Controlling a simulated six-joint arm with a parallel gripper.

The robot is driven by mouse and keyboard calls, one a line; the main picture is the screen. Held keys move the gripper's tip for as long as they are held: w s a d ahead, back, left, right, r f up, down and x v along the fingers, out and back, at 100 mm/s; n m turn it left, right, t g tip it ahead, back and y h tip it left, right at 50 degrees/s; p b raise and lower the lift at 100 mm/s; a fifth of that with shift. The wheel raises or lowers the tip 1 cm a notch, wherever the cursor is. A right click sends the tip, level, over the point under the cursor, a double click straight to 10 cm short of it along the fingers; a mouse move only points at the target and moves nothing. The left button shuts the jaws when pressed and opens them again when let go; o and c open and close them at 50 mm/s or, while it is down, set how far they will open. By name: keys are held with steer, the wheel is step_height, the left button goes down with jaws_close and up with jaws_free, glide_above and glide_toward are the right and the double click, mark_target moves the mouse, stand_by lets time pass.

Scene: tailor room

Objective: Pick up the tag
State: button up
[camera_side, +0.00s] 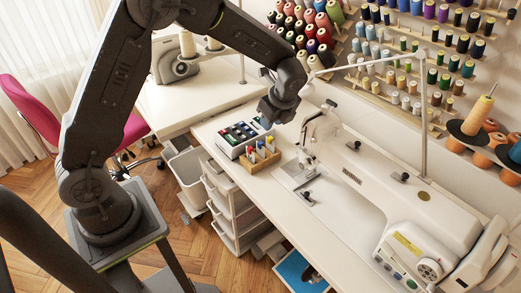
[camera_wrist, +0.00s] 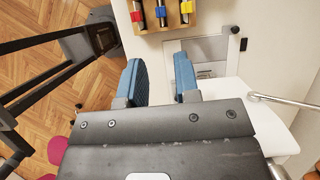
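I cannot make out a tag for certain in either view. In the wrist view my gripper (camera_wrist: 160,78) shows two blue finger pads set apart, with only table between them, so it is open and empty. In the side view my gripper (camera_side: 278,110) hangs above the table, over the area of a small wooden box (camera_side: 258,165). That box also shows at the top of the wrist view (camera_wrist: 143,22), beyond the fingertips. It holds upright items with small red, blue and yellow pieces (camera_wrist: 161,12), partly cut off by the frame edge.
A white organizer (camera_side: 229,152) with coloured items stands beside the wooden box. A large white sewing machine (camera_side: 375,195) fills the right of the table (camera_side: 208,132). A thin metal thread stand (camera_side: 424,130) rises above it. Thread racks line the wall.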

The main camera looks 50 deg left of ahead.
mark_target(261, 143)
steer(key=x, duration=1.4)
steer(key=shift+w+a+f, duration=0.1)
steer(key=shift+a, duration=0.05)
jaws_close()
